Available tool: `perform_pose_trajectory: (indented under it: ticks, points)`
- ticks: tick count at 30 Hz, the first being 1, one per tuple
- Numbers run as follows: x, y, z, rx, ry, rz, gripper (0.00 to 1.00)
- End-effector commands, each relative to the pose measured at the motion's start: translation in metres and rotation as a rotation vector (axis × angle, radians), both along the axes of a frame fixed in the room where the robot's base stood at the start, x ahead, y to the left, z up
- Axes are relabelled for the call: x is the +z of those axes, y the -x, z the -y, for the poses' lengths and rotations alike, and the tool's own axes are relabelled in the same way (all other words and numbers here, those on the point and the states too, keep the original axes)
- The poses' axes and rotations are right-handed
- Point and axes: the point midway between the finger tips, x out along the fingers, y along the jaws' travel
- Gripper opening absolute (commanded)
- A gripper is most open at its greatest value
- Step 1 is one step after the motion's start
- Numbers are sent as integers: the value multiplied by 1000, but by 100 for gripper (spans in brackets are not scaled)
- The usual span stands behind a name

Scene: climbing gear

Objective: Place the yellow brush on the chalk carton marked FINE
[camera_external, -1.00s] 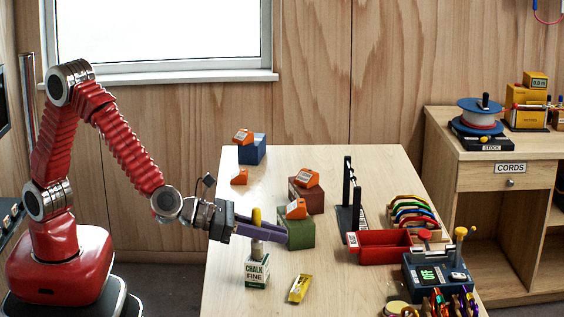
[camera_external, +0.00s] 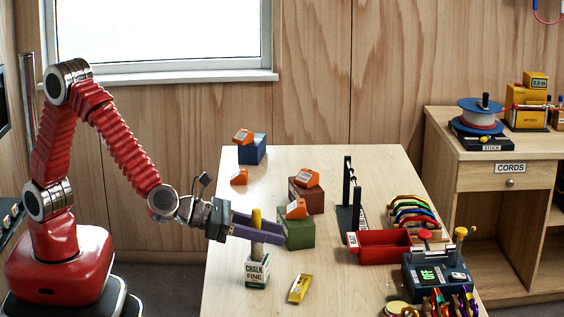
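The yellow brush (camera_external: 257,218) stands upright, its pale lower end meeting the top of the white and green chalk carton marked FINE (camera_external: 257,272). The carton sits near the left front edge of the table. My gripper (camera_external: 268,229) is level above the carton, with its two purple fingers apart. One finger passes in front of the brush and the other behind it, so the brush is between them. The near finger hides the brush's middle. The fingers look clear of the brush.
A yellow box (camera_external: 300,288) lies just right of the carton. A green block (camera_external: 297,232) with an orange tag stands close behind the fingertips. A red tray (camera_external: 383,254) and a black rack (camera_external: 348,215) stand farther right.

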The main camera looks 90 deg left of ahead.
Motion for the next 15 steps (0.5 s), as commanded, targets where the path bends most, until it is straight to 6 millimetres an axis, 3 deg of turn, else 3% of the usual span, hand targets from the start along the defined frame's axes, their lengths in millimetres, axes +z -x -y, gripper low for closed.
perform_pose_trajectory:
  ticks: [15]
  points:
    - [23, 70, 3, -3, 2, 2, 34]
